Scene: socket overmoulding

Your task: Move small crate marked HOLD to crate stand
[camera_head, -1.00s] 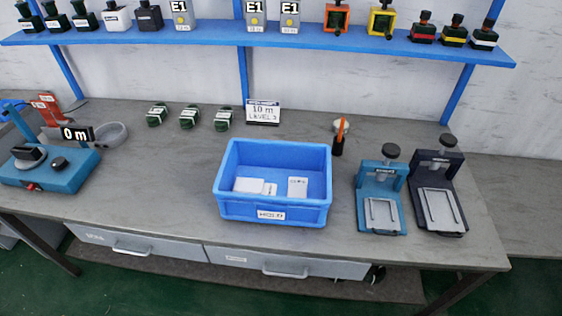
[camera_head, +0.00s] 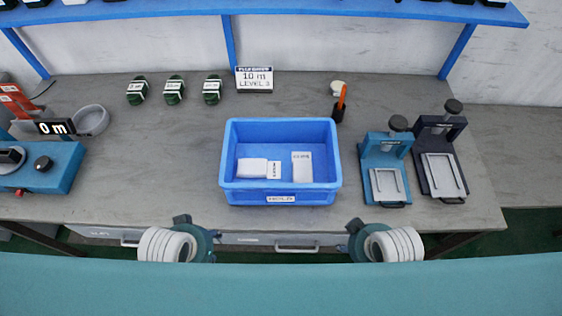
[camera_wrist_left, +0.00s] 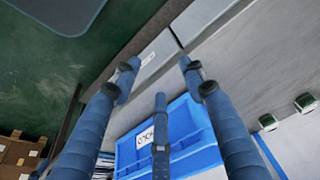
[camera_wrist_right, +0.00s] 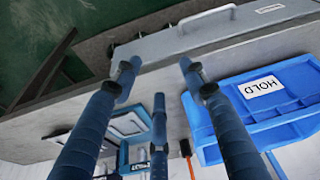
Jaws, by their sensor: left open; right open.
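The small blue crate marked HOLD (camera_head: 232,192) stands upright on the grey workbench, with white boxes (camera_head: 302,166) inside. Its label faces my side. My left gripper (camera_wrist_left: 159,78) is open and empty; in the left wrist view, its fingers cover part of the crate (camera_wrist_left: 188,125). My right gripper (camera_wrist_right: 158,78) is open and empty; in the right wrist view, the crate (camera_wrist_right: 222,108) is to the right of its fingers. In the head view both wrists are low at the bench's front edge, apart from the crate. I cannot identify a crate stand.
A teal press (camera_head: 384,165) and a dark press (camera_head: 440,160) stand right of the crate. A teal device (camera_head: 50,168) is at the left. Bare bench (camera_head: 150,175) lies left of the crate.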

